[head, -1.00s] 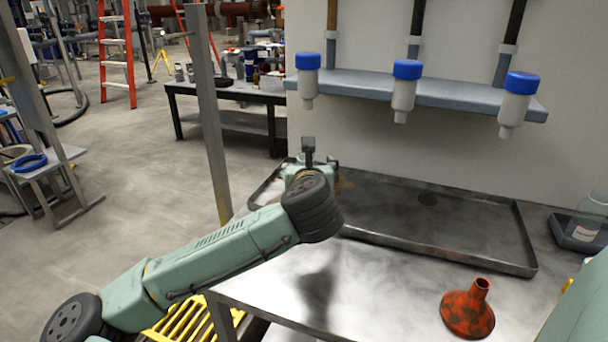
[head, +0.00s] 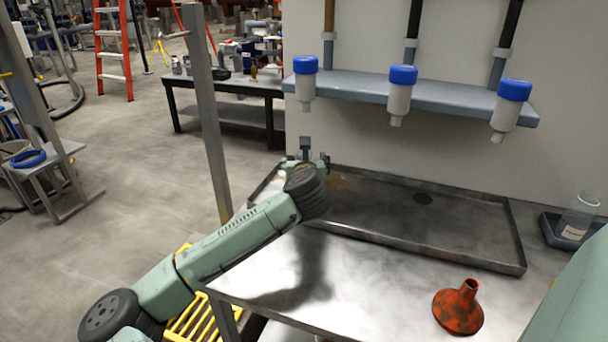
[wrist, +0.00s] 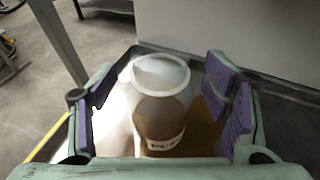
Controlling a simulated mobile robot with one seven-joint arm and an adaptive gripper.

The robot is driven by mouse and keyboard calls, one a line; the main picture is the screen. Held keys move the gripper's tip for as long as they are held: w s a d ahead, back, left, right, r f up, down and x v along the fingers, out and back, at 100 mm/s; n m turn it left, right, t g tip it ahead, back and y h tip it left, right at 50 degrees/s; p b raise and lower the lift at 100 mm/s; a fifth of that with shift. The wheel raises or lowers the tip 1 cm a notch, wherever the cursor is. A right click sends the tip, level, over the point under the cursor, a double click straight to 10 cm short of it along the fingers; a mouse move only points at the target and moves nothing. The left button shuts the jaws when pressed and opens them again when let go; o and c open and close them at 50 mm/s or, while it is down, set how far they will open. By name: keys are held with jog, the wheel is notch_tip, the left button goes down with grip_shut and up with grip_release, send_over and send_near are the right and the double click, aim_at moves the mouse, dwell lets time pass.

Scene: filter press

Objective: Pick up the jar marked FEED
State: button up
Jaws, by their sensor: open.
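A clear jar (wrist: 160,112) with a pale round rim, brown contents low inside and a white label stands in the wrist view. The label's lettering is too blurred to read. My gripper (head: 305,158) is over the left end of the dark metal tray (head: 470,255) in the head view. In the wrist view its purple-padded fingers are open, one on each side of the jar, with visible gaps. The jar is hidden behind my arm and gripper in the head view. Another clear jar (head: 580,213) with a white label stands at the far right.
Several blue-capped bottles (head: 400,95) hang from a grey shelf (head: 450,97) above the tray. A rusty red funnel (head: 458,310) stands on the metal table (head: 370,290). A metal post (head: 207,120) rises left of my gripper. The tray's middle is clear.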

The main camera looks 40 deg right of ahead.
jog(key=shift+c, duration=0.5)
jog(key=c, duration=1.4)
jog(key=shift+r, duration=0.25)
jog(key=b+v, duration=0.1)
jog(key=v, duration=0.4)
jog(key=b+v, duration=0.2)
jog(key=v, duration=0.4)
jog(key=d+b+v, duration=0.1)
jog(key=b+v, duration=0.1)
jog(key=v, duration=0.3)
jog(key=shift+s+a, duration=0.2)
jog(key=shift+s, duration=0.4)
jog(key=shift+s, duration=0.1)
dwell(0.4)
